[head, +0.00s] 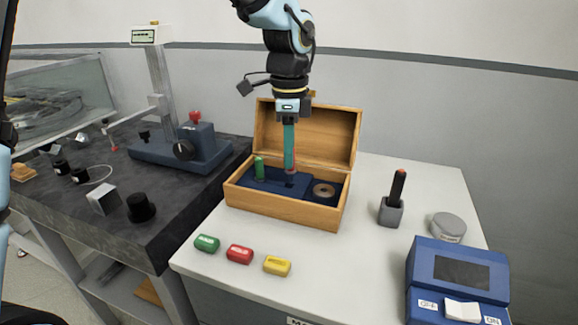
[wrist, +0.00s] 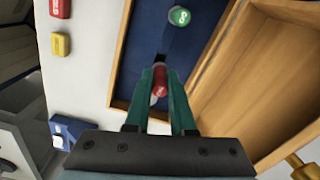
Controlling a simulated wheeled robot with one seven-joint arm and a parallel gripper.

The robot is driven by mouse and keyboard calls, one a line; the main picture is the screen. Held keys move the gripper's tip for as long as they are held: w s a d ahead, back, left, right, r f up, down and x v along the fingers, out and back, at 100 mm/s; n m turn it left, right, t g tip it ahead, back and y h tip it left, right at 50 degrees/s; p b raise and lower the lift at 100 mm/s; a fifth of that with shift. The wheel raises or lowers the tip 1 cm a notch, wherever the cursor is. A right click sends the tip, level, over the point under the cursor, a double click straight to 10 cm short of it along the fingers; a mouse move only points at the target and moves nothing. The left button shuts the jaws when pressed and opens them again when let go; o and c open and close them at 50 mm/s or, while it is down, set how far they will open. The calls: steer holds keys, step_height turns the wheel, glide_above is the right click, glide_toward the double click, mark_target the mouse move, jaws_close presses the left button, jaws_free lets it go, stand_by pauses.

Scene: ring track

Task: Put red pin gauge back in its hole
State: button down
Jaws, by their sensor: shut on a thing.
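The open wooden box (head: 283,211) stands on the white table with a blue insert (head: 270,182) inside. A green pin gauge (head: 259,167) stands upright in the insert at the left; its round top also shows in the wrist view (wrist: 179,16). My gripper (head: 290,174) points straight down into the box, right of the green pin. In the wrist view my gripper (wrist: 160,72) is shut on the red pin gauge (wrist: 160,84), held between its green fingers. The lower end of the red pin and its hole are hidden, so I cannot tell whether it is in the insert.
A brass-coloured ring (head: 323,190) lies in the box's right compartment. The raised lid (head: 333,135) is close behind my gripper. Green (head: 207,243), red (head: 240,254) and yellow (head: 277,265) blocks lie in front. A grey holder (head: 390,212) and blue device (head: 457,280) stand right.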

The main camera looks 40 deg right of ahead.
steer(key=shift+f+p, duration=0.55)
steer(key=shift+f, duration=1.1)
steer(key=c, duration=0.8)
jaws_free()
steer(key=shift+o, duration=0.2)
steer(key=shift+f+b, duration=0.25)
steer(key=shift+b, duration=0.4)
steer(key=r, duration=0.5)
steer(key=r+b, duration=0.1)
steer(key=r, duration=0.5)
steer(key=shift+w+a, duration=0.15)
steer(key=shift+w, duration=0.05)
steer(key=shift+a, duration=0.1)
